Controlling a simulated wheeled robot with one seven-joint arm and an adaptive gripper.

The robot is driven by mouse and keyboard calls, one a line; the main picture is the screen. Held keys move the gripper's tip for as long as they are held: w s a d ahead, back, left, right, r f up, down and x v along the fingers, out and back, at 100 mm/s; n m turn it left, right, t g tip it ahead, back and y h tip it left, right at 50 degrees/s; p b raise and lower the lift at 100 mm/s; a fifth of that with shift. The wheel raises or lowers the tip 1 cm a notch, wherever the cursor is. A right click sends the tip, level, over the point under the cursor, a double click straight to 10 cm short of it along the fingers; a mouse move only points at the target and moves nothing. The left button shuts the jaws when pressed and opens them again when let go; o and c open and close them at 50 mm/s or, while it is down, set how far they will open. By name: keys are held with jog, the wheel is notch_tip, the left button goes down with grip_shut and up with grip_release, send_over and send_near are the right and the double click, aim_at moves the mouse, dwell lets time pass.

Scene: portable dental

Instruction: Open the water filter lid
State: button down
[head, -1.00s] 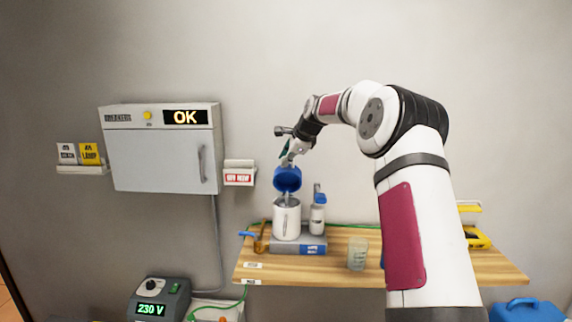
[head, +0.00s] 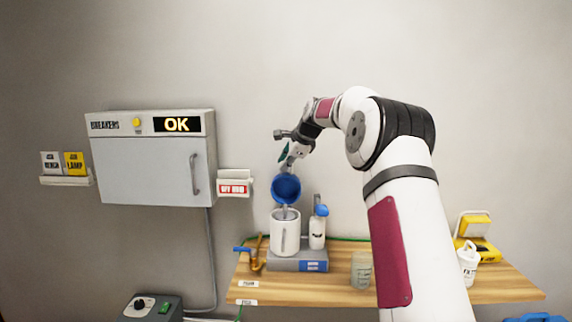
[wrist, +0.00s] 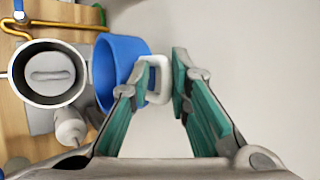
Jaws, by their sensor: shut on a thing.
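The water filter is a white canister (head: 285,238) on a grey base (head: 290,262) on the wooden bench. Its blue lid (head: 286,188) is tilted up above the canister mouth, its hollow side facing the head camera. In the wrist view, the blue lid (wrist: 122,66) stands beside the open canister (wrist: 48,73), and a grey oblong piece (wrist: 52,77) shows inside. My gripper (wrist: 165,80) is shut on the lid's pale handle (wrist: 159,80); the fingers sit either side of it. In the head view, my gripper (head: 286,165) is at the lid's top, with the handle hard to make out.
A white bottle with a blue top (head: 317,232) stands close to the canister's right. A clear beaker (head: 361,270) is further right on the bench (head: 325,294). An orange-brown pipe with a blue handle (head: 253,258) is at left. A grey breaker cabinet (head: 150,165) hangs on the wall.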

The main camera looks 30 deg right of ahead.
jog(key=shift+f, duration=0.15)
jog(key=c, duration=1.7)
grip_release()
jog(key=v, duration=1.2)
